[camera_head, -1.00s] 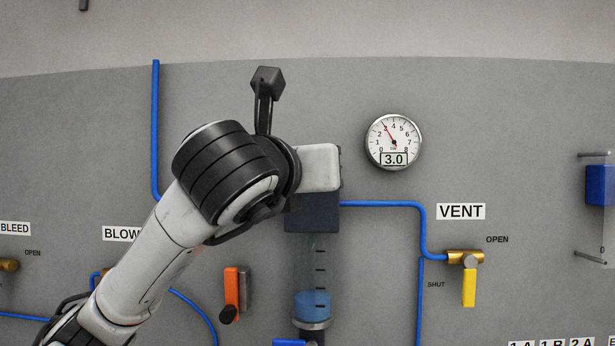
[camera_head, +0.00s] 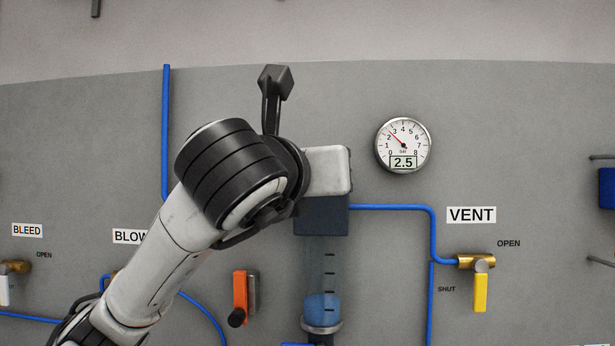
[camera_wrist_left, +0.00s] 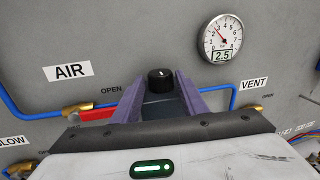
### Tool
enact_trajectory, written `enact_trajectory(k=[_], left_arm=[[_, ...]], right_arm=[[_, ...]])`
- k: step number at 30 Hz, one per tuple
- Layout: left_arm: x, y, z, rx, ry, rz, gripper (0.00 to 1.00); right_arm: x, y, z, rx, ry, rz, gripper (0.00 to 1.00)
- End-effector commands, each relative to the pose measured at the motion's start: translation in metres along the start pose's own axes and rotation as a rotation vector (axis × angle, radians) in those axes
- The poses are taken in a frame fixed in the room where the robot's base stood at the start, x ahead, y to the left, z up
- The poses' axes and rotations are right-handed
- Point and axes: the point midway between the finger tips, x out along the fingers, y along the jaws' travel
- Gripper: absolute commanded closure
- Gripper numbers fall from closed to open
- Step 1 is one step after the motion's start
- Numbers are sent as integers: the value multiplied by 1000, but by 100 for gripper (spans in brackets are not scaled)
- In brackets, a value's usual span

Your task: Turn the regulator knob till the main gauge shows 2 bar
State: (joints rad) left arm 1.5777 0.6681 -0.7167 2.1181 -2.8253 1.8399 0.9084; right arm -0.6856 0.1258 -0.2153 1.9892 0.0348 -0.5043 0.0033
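The main gauge (camera_head: 403,145) is a round white dial on the panel, with a red needle and a digital readout of 2.5. It also shows in the left wrist view (camera_wrist_left: 222,38), reading 2.5. The black regulator knob (camera_wrist_left: 160,75) with a white mark sits on the dark regulator body (camera_head: 321,216). The purple fingers of my left gripper (camera_wrist_left: 160,88) stand on both sides of the knob and appear closed on it. In the head view my arm and wrist hide the knob and fingertips. My right gripper is in neither view.
The VENT valve (camera_head: 480,285) with a yellow handle is at the right, below its label. An orange lever (camera_head: 240,295) is below my wrist. Blue pipes (camera_head: 166,130) run along the panel. The panel around the gauge is clear.

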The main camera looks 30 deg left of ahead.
Motion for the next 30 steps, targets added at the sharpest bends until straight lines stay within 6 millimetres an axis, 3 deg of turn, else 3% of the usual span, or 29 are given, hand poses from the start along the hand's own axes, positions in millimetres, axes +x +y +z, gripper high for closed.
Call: enact_trajectory(k=[5, 12, 21, 30], left_arm=[[-40, -2, -1, 0, -7, -7, 61], [-69, 0, 1, 3, -7, -1, 61], [-86, -1, 0, 1, -3, -3, 61], [-89, 0, -1, 0, 2, -2, 61]], right_arm=[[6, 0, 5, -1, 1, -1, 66], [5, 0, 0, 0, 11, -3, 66], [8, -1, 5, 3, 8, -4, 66], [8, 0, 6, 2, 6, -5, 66]])
